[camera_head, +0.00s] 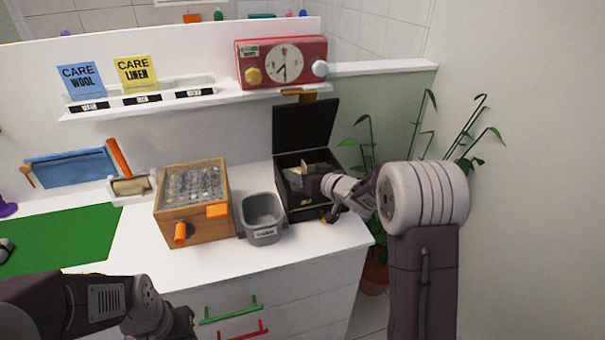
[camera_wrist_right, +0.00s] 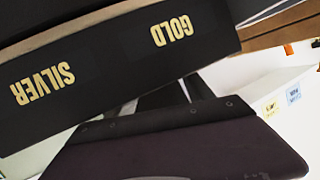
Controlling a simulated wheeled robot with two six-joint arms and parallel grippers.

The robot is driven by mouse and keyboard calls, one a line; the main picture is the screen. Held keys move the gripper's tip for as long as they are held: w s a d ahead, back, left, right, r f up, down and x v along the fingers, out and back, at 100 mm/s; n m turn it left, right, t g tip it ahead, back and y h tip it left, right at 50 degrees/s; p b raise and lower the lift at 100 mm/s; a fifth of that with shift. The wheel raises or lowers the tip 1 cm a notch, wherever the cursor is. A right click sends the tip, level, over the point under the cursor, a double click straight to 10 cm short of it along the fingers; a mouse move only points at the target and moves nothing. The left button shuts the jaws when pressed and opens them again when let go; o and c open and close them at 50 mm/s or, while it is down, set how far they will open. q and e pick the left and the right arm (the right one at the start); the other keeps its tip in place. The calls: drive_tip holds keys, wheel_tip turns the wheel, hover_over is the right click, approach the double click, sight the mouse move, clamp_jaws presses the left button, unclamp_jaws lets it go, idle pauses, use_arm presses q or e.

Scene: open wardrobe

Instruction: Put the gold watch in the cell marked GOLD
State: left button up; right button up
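A black box (camera_head: 292,206) with its lid (camera_head: 304,126) raised stands at the right end of the white counter. In the right wrist view, its black wall (camera_wrist_right: 110,75) carries the gold words SILVER (camera_wrist_right: 42,84) and GOLD (camera_wrist_right: 172,29), upside down. My right gripper (camera_head: 312,184) is over the box's right part and hides much of its inside. Pale pieces (camera_head: 297,172) show beside it in the box; I cannot tell what they are. I cannot make out the gold watch. The right fingertips are hidden. My left gripper (camera_head: 184,322) is low at the front, its fingers unclear.
A grey bin (camera_head: 262,232) stands just left of the box, then a wooden glass-topped case (camera_head: 192,220) with orange handles. A red clock unit (camera_head: 282,62) sits on the shelf behind. A plant (camera_head: 375,255) stands to the right. The green mat (camera_head: 75,240) is clear on its right part.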

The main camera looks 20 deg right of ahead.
drive_tip(key=shift+s+f, duration=0.2)
drive_tip(key=shift+f, duration=0.55)
drive_tip(key=shift+r+p, duration=0.45)
drive_tip(key=shift+r, duration=0.15)
drive_tip(key=p+v, duration=0.1)
drive_tip(key=v, duration=1)
drive_tip(key=shift+s+r+p, duration=0.25)
drive_tip(key=shift+r+p, duration=0.15)
drive_tip(key=shift+r, duration=0.05)
